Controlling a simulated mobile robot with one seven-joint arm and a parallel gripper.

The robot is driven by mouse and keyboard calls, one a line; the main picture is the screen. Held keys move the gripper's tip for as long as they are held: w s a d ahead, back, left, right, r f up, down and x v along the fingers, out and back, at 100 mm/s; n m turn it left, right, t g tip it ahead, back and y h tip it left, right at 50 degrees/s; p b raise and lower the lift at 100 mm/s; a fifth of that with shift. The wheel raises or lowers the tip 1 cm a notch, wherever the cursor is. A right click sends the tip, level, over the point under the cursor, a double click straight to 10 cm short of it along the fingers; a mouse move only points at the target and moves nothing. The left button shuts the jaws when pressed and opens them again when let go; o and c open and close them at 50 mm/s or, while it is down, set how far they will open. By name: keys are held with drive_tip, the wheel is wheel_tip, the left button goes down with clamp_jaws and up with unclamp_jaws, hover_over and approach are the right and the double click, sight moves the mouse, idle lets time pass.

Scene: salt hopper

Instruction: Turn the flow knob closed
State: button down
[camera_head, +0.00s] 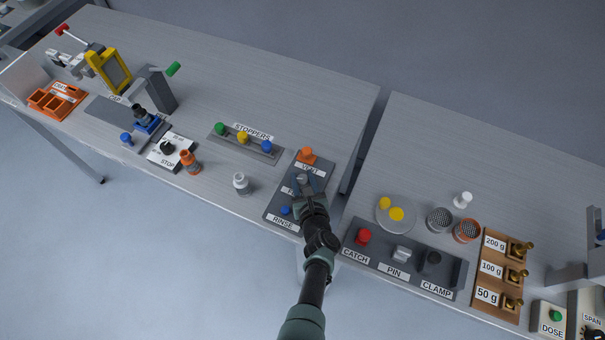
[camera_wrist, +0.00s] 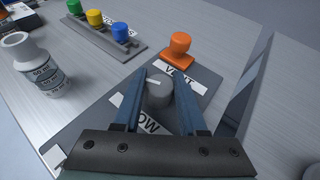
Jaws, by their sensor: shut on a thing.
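The flow knob is a grey round knob (camera_wrist: 159,91) with a white mark on top, on a dark panel (camera_wrist: 92,126). A partly hidden label reading "OW" (camera_wrist: 145,122) lies in front of it. In the wrist view my gripper (camera_wrist: 160,84) has its two blue fingers on either side of the knob, shut on it. In the head view my gripper (camera_head: 309,186) reaches over the panel, and the knob (camera_head: 301,178) shows just beyond the fingertips.
An orange VENT knob (camera_wrist: 179,48) stands behind the flow knob, and a blue RINSE knob (camera_head: 285,210) in front. A white bottle (camera_wrist: 33,66) and the STOPPERS rack (camera_wrist: 128,47) stand to the left. A gap (camera_head: 366,145) separates the two tables; the CATCH, PIN, CLAMP panel (camera_head: 378,258) lies right.

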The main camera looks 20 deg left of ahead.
drive_tip(key=n+g+y+b, duration=0.2)
drive_tip(key=n+y, duration=0.1)
drive_tip(key=shift+w+d+f+g+b, duration=0.1)
drive_tip(key=shift+w+d+g+b, duration=0.05)
drive_tip(key=shift+w+g+b, duration=0.15)
drive_tip(key=n+g+y+b, duration=0.2)
drive_tip(key=n+g+b, duration=0.1)
drive_tip(key=n+b, duration=0.1)
drive_tip(key=shift+f+g+b, duration=0.15)
drive_tip(key=shift+g+b, duration=0.25)
drive_tip(key=shift+b, duration=0.4)
drive_tip(key=n+g+y+b, duration=0.1)
drive_tip(key=n+g+b, duration=0.2)
drive_tip(key=b, duration=0.3)
drive_tip(key=n+g+b, duration=0.2)
drive_tip(key=g+b, duration=0.1)
drive_tip(key=b, duration=0.5)
drive_tip(key=shift+s+n+g, duration=0.1)
drive_tip(key=shift+n+g, duration=0.3)
drive_tip(key=shift+a+r+n+g+b, duration=0.2)
drive_tip(key=shift+n+g+b, duration=0.15)
drive_tip(key=shift+b, duration=0.8)
drive_tip(key=shift+s+r+n+g+b, duration=0.1)
drive_tip(key=shift+r+n+g+b, duration=0.2)
drive_tip(key=shift+b, duration=0.4)
drive_tip(key=shift+c, duration=2.3)
unclamp_jaws()
drive_tip(key=shift+f, duration=0.15)
